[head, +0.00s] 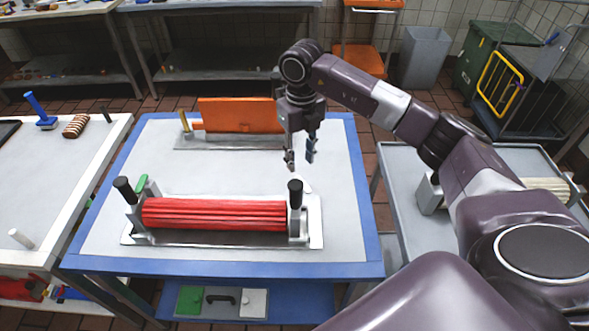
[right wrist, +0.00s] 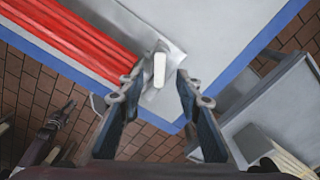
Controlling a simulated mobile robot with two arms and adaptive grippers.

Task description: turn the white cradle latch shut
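A metal cradle (head: 317,230) on the blue-edged table holds a bundle of red rods (head: 215,214). A black knob stands at each end. The white latch (head: 306,186) is at the cradle's right end, partly hidden behind the right black knob. In the right wrist view, the latch (right wrist: 159,69) is a small white bar between my fingertips, with gaps on both sides. A green latch (head: 141,184) is at the left end. My right gripper (head: 301,157) is open and empty, pointing down above the white latch. A dark shape at the wrist view's left may be my left gripper (right wrist: 62,114).
An orange board on a metal base (head: 240,115) stands at the table's back. A grey cart (head: 395,190) is on the right. A white table (head: 50,180) with a blue-handled tool and a brush is on the left. The tabletop between board and cradle is clear.

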